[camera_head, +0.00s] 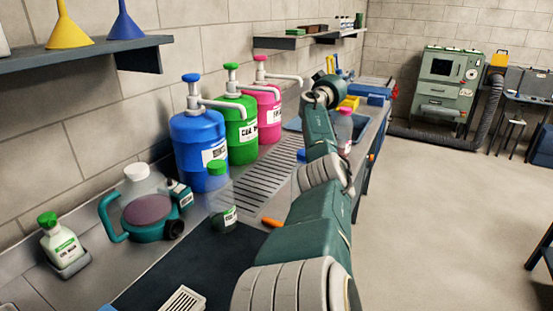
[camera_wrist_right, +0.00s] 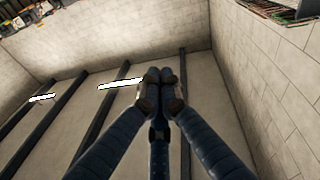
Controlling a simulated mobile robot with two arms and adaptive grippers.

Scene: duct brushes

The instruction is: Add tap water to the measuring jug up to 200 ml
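In the head view, a vessel with a teal handle and clear top (camera_head: 140,184) stands on the counter at the left. A clear container (camera_head: 222,210) with a green-capped bottle shape stands to its right. I cannot tell whether either is the measuring jug, and no water scale or level is readable. I cannot make out a tap. My right arm reaches away along the counter, with its hand raised beyond the coloured drums. In the right wrist view, my right gripper (camera_wrist_right: 160,88) has its fingertips together with nothing visible between them. My left gripper is not in view.
Blue (camera_head: 200,145), green (camera_head: 240,128) and pink (camera_head: 267,112) pump drums stand along the wall. A slotted drain strip (camera_head: 262,185) runs in front of them. A white green-capped bottle (camera_head: 60,243) is at the left. Funnels stand on a shelf above (camera_head: 80,58). The floor at the right is open.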

